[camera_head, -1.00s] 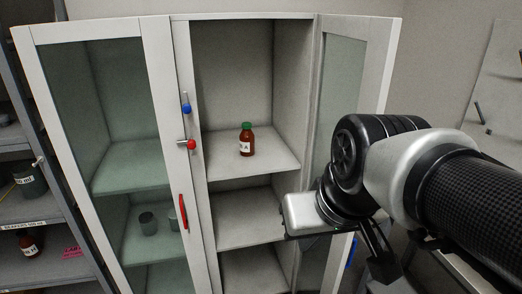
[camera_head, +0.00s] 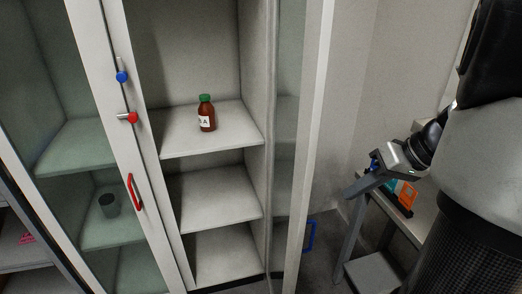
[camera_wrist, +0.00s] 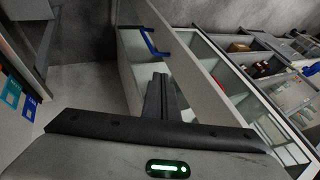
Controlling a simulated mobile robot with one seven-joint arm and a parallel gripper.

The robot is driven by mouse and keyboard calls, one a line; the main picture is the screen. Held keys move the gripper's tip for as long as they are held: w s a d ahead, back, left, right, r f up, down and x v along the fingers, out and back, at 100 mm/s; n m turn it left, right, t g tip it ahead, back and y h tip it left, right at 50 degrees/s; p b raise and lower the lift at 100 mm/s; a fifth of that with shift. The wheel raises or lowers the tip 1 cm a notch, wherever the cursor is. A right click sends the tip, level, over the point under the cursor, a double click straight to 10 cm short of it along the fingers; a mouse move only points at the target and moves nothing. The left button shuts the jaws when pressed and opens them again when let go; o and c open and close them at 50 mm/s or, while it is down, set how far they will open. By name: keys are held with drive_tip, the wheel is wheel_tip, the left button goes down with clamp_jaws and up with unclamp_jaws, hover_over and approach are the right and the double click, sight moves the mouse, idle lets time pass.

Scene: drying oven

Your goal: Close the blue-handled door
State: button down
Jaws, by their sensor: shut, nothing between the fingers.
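The blue-handled door (camera_head: 311,120) is the cabinet's right door and stands swung open, seen nearly edge-on in the head view. Its blue handle (camera_head: 310,236) is low on the outer face. In the wrist view, the pale door (camera_wrist: 188,62) and blue handle (camera_wrist: 152,42) show beyond my fingers. My gripper (camera_head: 372,164) is to the right of the door in the head view, apart from it. Its dark fingers (camera_wrist: 160,98) are shut with nothing between them. The open cabinet's pale shelf (camera_head: 215,128) holds a brown bottle with a green cap (camera_head: 206,113).
The left glass door (camera_head: 151,190) has a red handle (camera_head: 134,192) and looks shut. Blue (camera_head: 122,77) and red (camera_head: 132,118) knobs are on its frame. A bench (camera_head: 405,212) with an orange and teal box (camera_head: 402,194) stands right. Floor shows between door and bench.

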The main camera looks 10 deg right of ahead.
drive_tip(key=w+a+f, duration=0.4)
drive_tip(key=a+f, duration=0.3)
drive_tip(key=shift+w+a+f, duration=0.25)
drive_tip(key=shift+w+f, duration=0.05)
drive_tip(key=shift+f, duration=0.1)
idle(0.4)
